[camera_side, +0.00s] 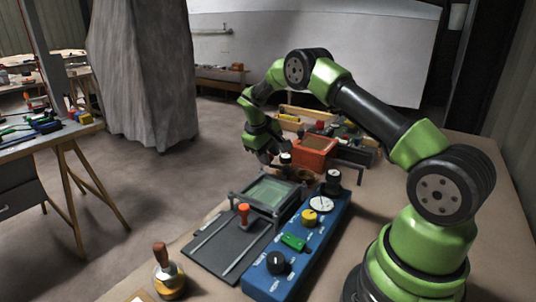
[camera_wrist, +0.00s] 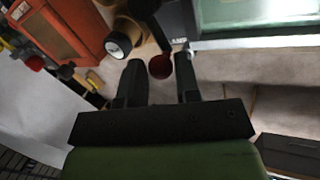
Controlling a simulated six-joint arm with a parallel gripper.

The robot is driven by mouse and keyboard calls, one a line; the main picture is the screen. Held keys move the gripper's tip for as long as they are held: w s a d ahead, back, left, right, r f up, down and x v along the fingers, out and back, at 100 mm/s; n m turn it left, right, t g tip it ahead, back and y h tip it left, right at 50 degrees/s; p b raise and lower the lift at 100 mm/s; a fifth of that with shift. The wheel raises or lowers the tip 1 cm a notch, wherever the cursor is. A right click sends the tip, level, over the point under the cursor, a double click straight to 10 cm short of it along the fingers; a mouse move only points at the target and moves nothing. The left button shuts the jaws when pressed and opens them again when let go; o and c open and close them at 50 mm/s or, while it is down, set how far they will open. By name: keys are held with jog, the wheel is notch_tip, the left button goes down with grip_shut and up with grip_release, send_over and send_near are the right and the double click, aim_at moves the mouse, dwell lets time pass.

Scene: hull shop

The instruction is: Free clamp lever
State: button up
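In the wrist view a dark lever with a dark red ball knob (camera_wrist: 160,66) reaches down from a black labelled block (camera_wrist: 178,22); I take it as the clamp lever. My gripper (camera_wrist: 160,72) is open, its two black fingers apart with the knob showing between their tips. I cannot tell whether either finger touches it. In the side view my gripper (camera_side: 266,155) is low beside the far end of a framed fixture with a greenish clear panel (camera_side: 270,192). The lever is hidden or too small to make out there.
A brown-and-black cylinder with a pale end (camera_wrist: 118,44) sits close left of my fingers.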

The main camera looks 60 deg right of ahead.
jog(key=shift+o, duration=1.2)
jog(key=v, duration=1)
jog(key=s+a+r+t+y, duration=0.3)
jog(key=s+a+r+t, duration=0.1)
jog(key=s+a+r, duration=0.75)
jog(key=s+a+r+m+t+y, duration=0.1)
jog(key=s+a+t, duration=0.1)
jog(key=s+a, duration=0.2)
jog(key=s+a+m+t+y, duration=0.1)
jog(key=s+a, duration=0.3)
jog(key=s, duration=0.5)
jog(key=shift+a+r+t+y, duration=0.25)
jog(key=shift+r+t+y, duration=0.15)
jog(key=shift+y, duration=0.1)
